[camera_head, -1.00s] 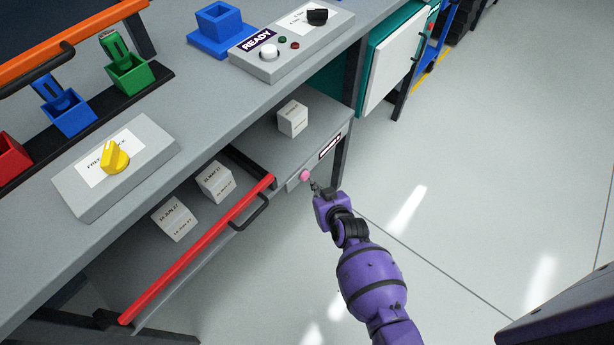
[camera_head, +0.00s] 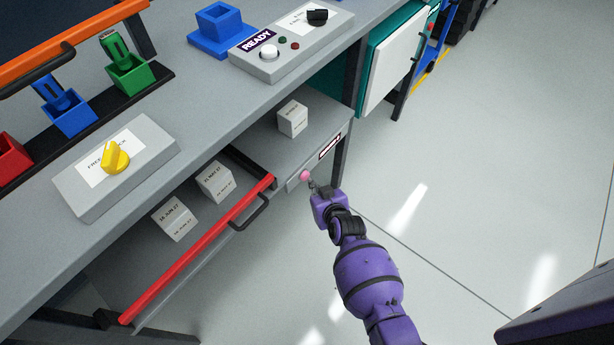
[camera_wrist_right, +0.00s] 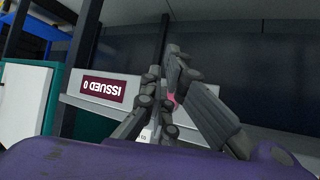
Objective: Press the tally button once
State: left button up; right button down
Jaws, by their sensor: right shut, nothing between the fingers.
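The tally button is a round pink button (camera_head: 305,175) on a small grey box at the front edge of the lower shelf. My right gripper (camera_head: 313,185) is shut and empty, with its fingertips right at the button's lower right side. Whether they touch it, I cannot tell. In the right wrist view a bit of the pink button (camera_wrist_right: 171,101) shows between the dark fingers, which hide most of it. The counter label (camera_wrist_right: 102,88) beside it reads "ISSUED 0", upside down there. My left gripper is not in view.
A red bar (camera_head: 200,250) fronts the shelf left of the button. White date-marked cubes (camera_head: 293,118) sit on the shelf. The grey worktop above carries a box with a yellow knob (camera_head: 115,157) and a READY panel (camera_head: 268,66). The floor at right is open.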

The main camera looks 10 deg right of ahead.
jog(key=shift+w+a, duration=0.35)
jog(key=shift+w, duration=0.05)
dwell(0.8)
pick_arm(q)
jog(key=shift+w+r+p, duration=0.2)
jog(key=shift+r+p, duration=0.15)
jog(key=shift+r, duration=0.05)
pick_arm(e)
jog(key=shift+s+d, duration=0.6)
jog(key=shift+s, duration=0.15)
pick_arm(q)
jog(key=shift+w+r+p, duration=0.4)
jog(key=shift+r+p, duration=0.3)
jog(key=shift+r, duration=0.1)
pick_arm(e)
jog(key=s+d, duration=0.1)
jog(key=s, duration=0.1)
jog(key=s+d, duration=0.2)
